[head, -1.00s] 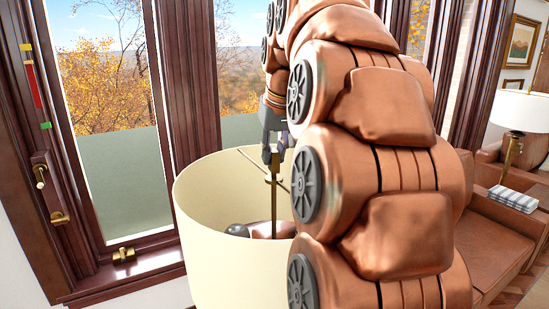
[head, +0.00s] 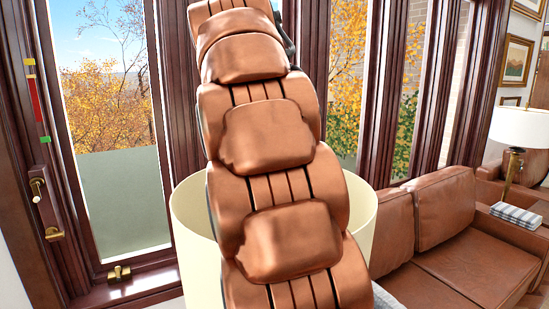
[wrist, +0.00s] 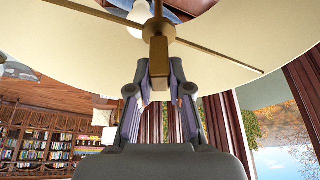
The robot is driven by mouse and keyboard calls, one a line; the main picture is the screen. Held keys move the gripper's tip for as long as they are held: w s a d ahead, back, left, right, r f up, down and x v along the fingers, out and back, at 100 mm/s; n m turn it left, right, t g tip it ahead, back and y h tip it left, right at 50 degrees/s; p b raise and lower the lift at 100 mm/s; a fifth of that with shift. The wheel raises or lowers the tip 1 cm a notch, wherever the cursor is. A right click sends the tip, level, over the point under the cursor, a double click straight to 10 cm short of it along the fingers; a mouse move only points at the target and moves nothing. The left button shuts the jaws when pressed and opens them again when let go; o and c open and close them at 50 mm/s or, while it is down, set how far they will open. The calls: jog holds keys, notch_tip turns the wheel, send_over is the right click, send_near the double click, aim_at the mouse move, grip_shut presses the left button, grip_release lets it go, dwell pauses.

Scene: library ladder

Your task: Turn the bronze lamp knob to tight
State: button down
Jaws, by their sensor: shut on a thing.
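The bronze knob (wrist: 158,58) is at the top of the lamp, where thin bronze rods meet in the wrist view. My gripper (wrist: 160,78) has its two fingers on either side of the knob and is shut on it. The cream lampshade (head: 186,215) stands in front of the window in the head view, and its inside (wrist: 75,38) fills the top of the wrist view. A white bulb (wrist: 139,14) shows beyond the knob. In the head view my arm hides the gripper, the knob and most of the shade.
A brown leather sofa (head: 455,262) stands to the right. Another lamp (head: 521,128) is at the far right. The window frame at left carries brass handles (head: 37,189) and a yellow, red and green strip (head: 34,92). Bookshelves (wrist: 40,140) show in the wrist view.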

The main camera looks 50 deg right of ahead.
jog(key=m+g+p, duration=0.1)
jog(key=m+p, duration=0.2)
jog(key=m, duration=0.1)
jog(key=shift+r+g, duration=0.15)
jog(key=shift+g, duration=0.25)
jog(key=shift+m+p, duration=0.5)
jog(key=shift+m, duration=0.1)
jog(key=shift+f, duration=0.25)
jog(key=c, duration=1.1)
grip_release()
